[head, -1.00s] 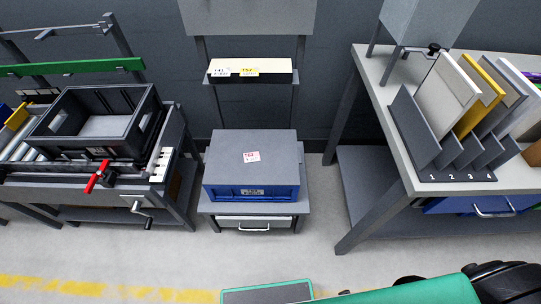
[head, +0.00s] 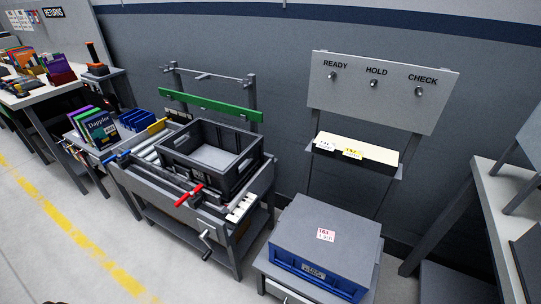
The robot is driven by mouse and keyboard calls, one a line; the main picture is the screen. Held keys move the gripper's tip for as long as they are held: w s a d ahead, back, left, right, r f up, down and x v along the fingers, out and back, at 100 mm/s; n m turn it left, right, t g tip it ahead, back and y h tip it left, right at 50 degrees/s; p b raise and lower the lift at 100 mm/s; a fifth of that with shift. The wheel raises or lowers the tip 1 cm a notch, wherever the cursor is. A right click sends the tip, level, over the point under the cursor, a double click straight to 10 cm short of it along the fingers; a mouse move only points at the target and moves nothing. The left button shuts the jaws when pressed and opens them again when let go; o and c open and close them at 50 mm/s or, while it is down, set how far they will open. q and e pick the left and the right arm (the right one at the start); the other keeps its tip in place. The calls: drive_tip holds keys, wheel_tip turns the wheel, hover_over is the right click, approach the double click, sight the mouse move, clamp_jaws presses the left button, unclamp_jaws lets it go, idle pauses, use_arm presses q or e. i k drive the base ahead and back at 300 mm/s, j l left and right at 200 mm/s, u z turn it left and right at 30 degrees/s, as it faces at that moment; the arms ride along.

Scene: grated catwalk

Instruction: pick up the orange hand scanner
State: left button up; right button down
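A small upright dark object with orange on it (head: 93,52) stands on a small stand (head: 104,76) at the far upper left in the head view. It may be the orange hand scanner, but it is too small to tell for sure. A dark block with an orange edge (head: 97,69) sits at its foot. Neither of my grippers shows in the head view, so their state is hidden.
A roller bench holds an open dark crate (head: 250,152) and a red-handled clamp (head: 189,194). A lidded blue box (head: 328,240) stands on a low cabinet at right. Floor with a yellow line (head: 75,235) is clear at lower left.

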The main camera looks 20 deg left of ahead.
sight(96, 63)
drive_tip(key=i+j+z, duration=0.1)
drive_tip(key=j, duration=1.95)
drive_tip(key=i+z, duration=0.05)
